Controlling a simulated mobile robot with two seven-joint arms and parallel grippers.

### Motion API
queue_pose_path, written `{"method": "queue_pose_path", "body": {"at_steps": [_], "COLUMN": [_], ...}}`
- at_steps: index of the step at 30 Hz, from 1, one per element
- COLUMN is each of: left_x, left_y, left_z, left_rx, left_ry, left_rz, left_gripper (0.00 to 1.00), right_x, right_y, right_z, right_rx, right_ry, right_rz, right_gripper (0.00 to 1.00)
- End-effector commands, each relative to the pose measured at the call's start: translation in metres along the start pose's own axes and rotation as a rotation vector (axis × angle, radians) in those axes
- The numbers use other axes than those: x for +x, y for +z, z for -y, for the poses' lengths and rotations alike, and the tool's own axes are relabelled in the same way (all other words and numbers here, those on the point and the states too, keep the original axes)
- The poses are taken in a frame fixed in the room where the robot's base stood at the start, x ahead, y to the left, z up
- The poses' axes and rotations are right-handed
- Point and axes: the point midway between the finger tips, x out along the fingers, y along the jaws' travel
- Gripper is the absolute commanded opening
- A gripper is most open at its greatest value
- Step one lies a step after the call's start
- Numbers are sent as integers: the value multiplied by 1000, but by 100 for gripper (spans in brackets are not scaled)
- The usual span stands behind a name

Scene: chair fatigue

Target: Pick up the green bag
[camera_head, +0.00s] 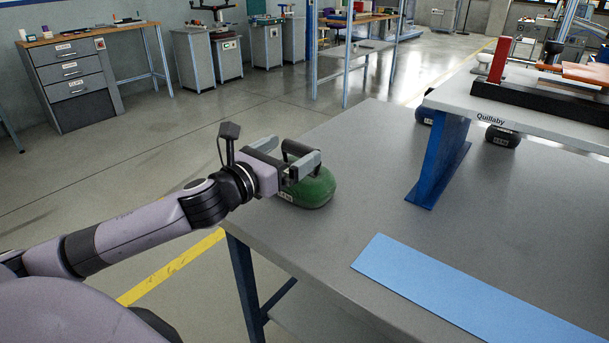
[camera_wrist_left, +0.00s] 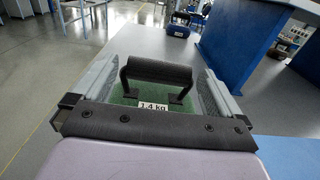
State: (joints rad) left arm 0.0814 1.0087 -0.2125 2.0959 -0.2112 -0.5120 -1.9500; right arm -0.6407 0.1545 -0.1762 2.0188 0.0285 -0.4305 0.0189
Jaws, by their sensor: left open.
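The green bag (camera_head: 316,189) sits on the grey table near its left corner, with a black handle on top. My left gripper (camera_head: 304,163) is at the bag from the left, open, with its fingers over the bag's top. In the left wrist view the bag's black handle (camera_wrist_left: 158,72) lies between the two spread fingers, apart from both. A label reading 1.4 kg shows on the green bag (camera_wrist_left: 128,93) below the handle. The finger tips partly hide the bag in the head view. My right gripper is not in view.
The grey table (camera_head: 320,245) is largely clear around a blue mat (camera_head: 450,290). A white raised bench (camera_head: 540,118) on a blue leg (camera_head: 440,155) stands to the right. Dark bags (camera_head: 502,137) lie beneath it.

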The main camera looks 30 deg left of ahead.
Motion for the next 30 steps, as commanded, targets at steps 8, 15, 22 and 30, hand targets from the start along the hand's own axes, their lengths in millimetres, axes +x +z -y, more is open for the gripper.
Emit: {"method": "queue_pose_path", "body": {"at_steps": [8,15,22,30], "left_x": [14,42,57,57], "left_y": [0,-2,-3,-3], "left_z": [0,0,1,1], "left_rx": [-3,-5,-2,-1], "left_ry": [1,0,-1,-1], "left_rz": [1,1,0,-1], "left_gripper": [100,100,100,94], "right_x": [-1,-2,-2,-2], "right_y": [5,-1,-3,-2], "right_z": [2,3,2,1], "right_rx": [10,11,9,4], "right_ry": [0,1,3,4], "right_rz": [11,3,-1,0], "right_gripper": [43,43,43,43]}}
